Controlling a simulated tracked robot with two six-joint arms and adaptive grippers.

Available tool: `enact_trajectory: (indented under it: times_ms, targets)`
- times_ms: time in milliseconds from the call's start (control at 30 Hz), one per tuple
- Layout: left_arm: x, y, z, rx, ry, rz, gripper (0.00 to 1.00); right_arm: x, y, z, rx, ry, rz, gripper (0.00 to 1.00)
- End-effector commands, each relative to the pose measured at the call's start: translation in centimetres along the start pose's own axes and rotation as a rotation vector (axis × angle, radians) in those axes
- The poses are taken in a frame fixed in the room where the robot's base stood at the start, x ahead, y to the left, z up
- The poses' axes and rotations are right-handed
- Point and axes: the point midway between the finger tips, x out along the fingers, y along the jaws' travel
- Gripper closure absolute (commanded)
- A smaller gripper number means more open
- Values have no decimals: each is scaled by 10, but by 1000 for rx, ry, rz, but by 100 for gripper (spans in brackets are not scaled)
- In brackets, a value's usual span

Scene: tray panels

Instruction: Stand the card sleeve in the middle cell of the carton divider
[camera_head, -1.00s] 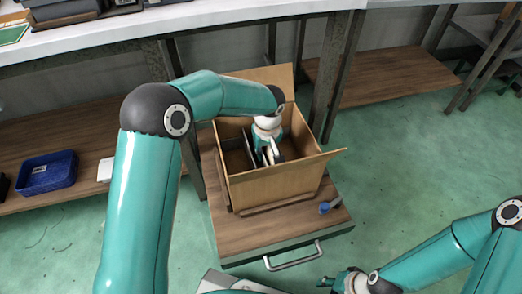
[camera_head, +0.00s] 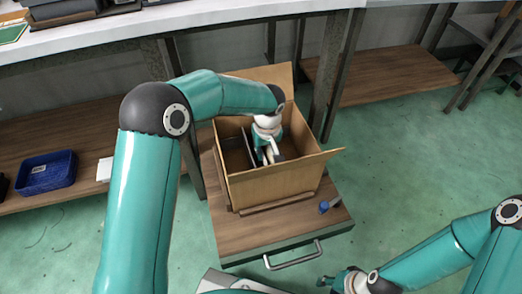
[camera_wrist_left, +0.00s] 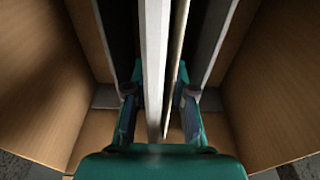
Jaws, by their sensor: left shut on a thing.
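The open cardboard carton (camera_head: 275,187) stands on a small wooden-topped cart. My left gripper (camera_head: 266,157) points down inside it. In the left wrist view my left gripper (camera_wrist_left: 160,95) is shut on the card sleeve (camera_wrist_left: 154,65), whose pale edges run upright between the fingers. Dark divider panels stand on both sides, one at the left (camera_wrist_left: 117,40) and one at the right (camera_wrist_left: 211,40), so the sleeve is between them. Its lower end is hidden, so I cannot tell whether it touches the bottom. My right gripper (camera_head: 325,282) is low at the bottom edge, away from the carton.
The carton's raised back flap (camera_head: 265,75) and right flap (camera_head: 327,158) are near my left arm. A small blue object (camera_head: 324,207) lies on the cart top (camera_head: 240,233). A blue basket (camera_head: 46,172) sits on a lower shelf at left.

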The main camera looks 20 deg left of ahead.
Motion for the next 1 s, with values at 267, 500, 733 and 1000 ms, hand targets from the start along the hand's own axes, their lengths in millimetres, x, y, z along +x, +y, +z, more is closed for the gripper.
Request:
enact_trajectory:
  times_ms: [267,500,733,1000]
  targets:
    - [0,0,0,-1,0,0,100,1,0,0,0,0,0,61]
    - [0,-1,-1,-1,1,0,64,1,0,0,0,0,0,61]
    - [0,-1,0,-1,0,0,47,1,0,0,0,0,0,61]
    - [0,-1,0,-1,0,0,32,1,0,0,0,0,0,61]
